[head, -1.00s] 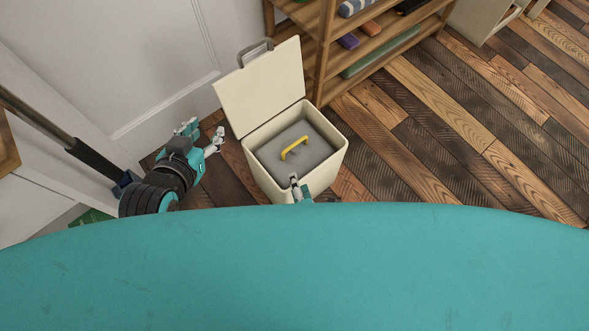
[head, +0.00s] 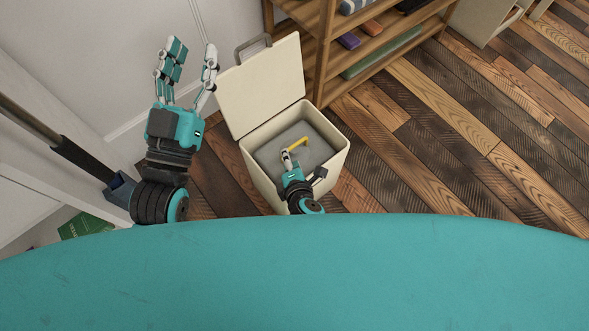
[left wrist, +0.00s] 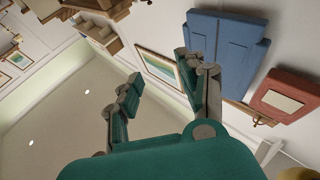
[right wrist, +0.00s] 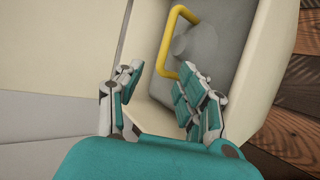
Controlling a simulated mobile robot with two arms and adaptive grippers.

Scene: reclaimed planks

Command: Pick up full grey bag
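The grey bag (head: 318,148) sits inside an open cream bin (head: 262,187), with a yellow handle (head: 298,144) on its top. The bag (right wrist: 205,55) and its yellow handle (right wrist: 165,48) also show in the right wrist view. My right gripper (head: 287,157) reaches over the near side of the bin, its fingertips close to the handle. In the right wrist view its fingers (right wrist: 158,85) are spread apart with nothing between them, and the handle lies beyond them. My left gripper (head: 190,68) is raised left of the bin, open and empty; its fingers (left wrist: 158,75) are apart in the left wrist view.
The bin's lid (head: 262,85) stands open at the back left. A wooden shelf (head: 325,50) with several items is right behind the bin. The plank floor (head: 450,130) to the right is clear.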

